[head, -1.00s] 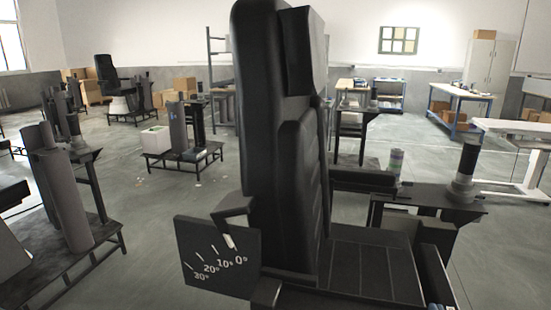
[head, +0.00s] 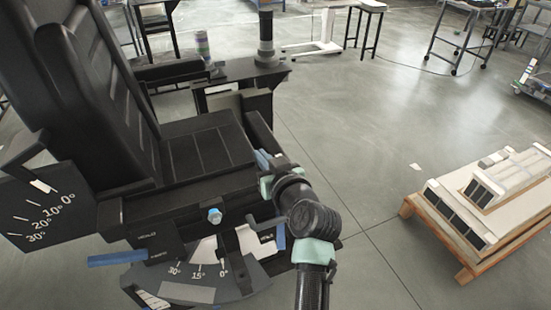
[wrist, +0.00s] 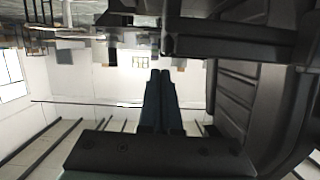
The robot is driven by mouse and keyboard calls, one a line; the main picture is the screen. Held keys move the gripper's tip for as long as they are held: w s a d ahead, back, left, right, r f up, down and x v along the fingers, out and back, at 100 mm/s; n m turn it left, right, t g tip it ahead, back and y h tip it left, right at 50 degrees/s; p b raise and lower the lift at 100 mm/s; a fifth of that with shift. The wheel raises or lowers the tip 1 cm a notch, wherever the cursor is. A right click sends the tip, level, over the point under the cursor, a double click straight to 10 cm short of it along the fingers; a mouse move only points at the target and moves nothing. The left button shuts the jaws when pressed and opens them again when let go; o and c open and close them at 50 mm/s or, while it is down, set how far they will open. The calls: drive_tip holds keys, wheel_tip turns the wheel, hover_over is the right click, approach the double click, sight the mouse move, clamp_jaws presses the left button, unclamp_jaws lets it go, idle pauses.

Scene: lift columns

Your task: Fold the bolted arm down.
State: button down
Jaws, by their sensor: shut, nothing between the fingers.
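A black padded chair with a tall back (head: 70,105) and a ribbed seat (head: 195,148) fills the left of the head view. A dark horizontal armrest (head: 165,73) lies along its far side. A blue knob (head: 214,215) sits on the near side frame, above a blue-handled lever (head: 118,259). I cannot tell surely which part is the bolted arm. In the wrist view my gripper (wrist: 162,78) is shut and empty. It points past the chair; dark chair parts (wrist: 232,40) show above and right of it. In the head view its fingertips are unclear beside the seat's right edge.
Angle scales show at the chair's left (head: 45,215) and on its lower front (head: 200,275). A dark side table (head: 235,68) bearing a black post stands beyond the seat. A wooden pallet (head: 465,270) with white slabs is at right. The floor between is clear.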

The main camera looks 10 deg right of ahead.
drive_tip(key=r+b+v, duration=0.1)
drive_tip(key=r+v, duration=0.1)
drive_tip(key=v, duration=0.9)
drive_tip(key=a+r+t+h+p, duration=0.25)
drive_tip(key=r+t, duration=0.35)
drive_tip(key=r, duration=1.7)
drive_tip(key=s+a+r+m+t+h, duration=0.1)
drive_tip(key=s+r+t, duration=0.2)
drive_tip(key=s+r, duration=0.4)
drive_tip(key=s+a+r+m+t+h+p, duration=0.1)
drive_tip(key=s+r+t, duration=0.3)
drive_tip(key=r, duration=1)
drive_tip(key=s+a+m, duration=0.1)
drive_tip(key=s, duration=0.2)
drive_tip(key=shift+s+a+r, duration=0.15)
drive_tip(key=shift+a+r, duration=0.1)
drive_tip(key=shift+r, duration=0.1)
drive_tip(key=shift+a, duration=0.1)
